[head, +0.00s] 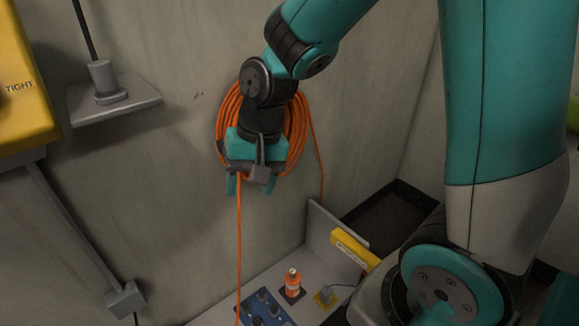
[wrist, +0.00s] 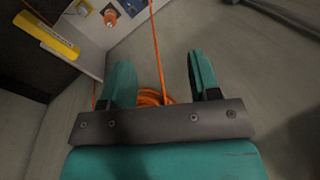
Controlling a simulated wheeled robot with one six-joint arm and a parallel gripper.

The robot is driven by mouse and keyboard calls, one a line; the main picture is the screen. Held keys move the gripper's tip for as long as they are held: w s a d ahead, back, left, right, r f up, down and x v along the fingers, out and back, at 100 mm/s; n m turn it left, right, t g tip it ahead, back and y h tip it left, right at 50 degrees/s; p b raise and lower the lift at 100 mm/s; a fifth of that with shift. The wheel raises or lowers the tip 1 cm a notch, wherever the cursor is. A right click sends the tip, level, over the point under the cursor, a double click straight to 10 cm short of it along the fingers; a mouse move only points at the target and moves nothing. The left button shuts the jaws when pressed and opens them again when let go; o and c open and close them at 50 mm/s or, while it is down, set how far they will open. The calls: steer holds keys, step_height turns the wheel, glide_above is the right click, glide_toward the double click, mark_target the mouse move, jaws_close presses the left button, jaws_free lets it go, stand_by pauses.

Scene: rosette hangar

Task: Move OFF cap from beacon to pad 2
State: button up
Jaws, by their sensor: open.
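My gripper (head: 250,188) hangs in front of the grey wall, pointing down, with its two teal fingers apart and nothing between them. It also shows open in the wrist view (wrist: 159,72). On a light shelf below it stands a small orange item with a pale top (head: 292,284), on a dark square; it also shows in the wrist view (wrist: 110,18). I cannot tell whether it is the beacon. No OFF cap or pad 2 can be made out by marking.
A coiled orange cable (head: 305,130) hangs behind my gripper, with a strand running down. On the shelf are a blue panel with knobs (head: 262,306) and a yellow plate (head: 326,297). A yellow labelled bar (head: 354,249) stands by a dark bin (head: 385,215). A grey bracket (head: 113,98) juts out left.

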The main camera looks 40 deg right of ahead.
steer(key=w+d+f+m+b, duration=0.2)
steer(key=d+f+b, duration=0.15)
steer(key=f, duration=0.45)
steer(key=w+d+f+m+h+b, duration=0.1)
steer(key=w+d+f+m+b, duration=0.15)
steer(key=f+b, duration=0.45)
steer(key=w+d+f+m+b, duration=0.2)
steer(key=f+m, duration=0.1)
steer(key=f, duration=0.7)
steer(key=m+h+b, duration=0.2)
steer(key=m+b, duration=0.4)
steer(key=b, duration=0.5)
glide_above(293, 271)
steer(key=shift+g, duration=0.3)
step_height(293, 271, down, 21)
steer(key=shift+w+r, duration=0.1)
steer(key=shift+r, duration=0.1)
steer(key=shift+f, duration=0.1)
step_height(293, 271, down, 6)
steer(key=b, duration=0.5)
steer(key=shift+b, duration=0.3)
steer(key=shift+f+b, duration=0.3)
steer(key=shift+f, duration=1.1)
steer(key=shift+r+p, duration=0.1)
steer(key=shift+p, duration=0.6)
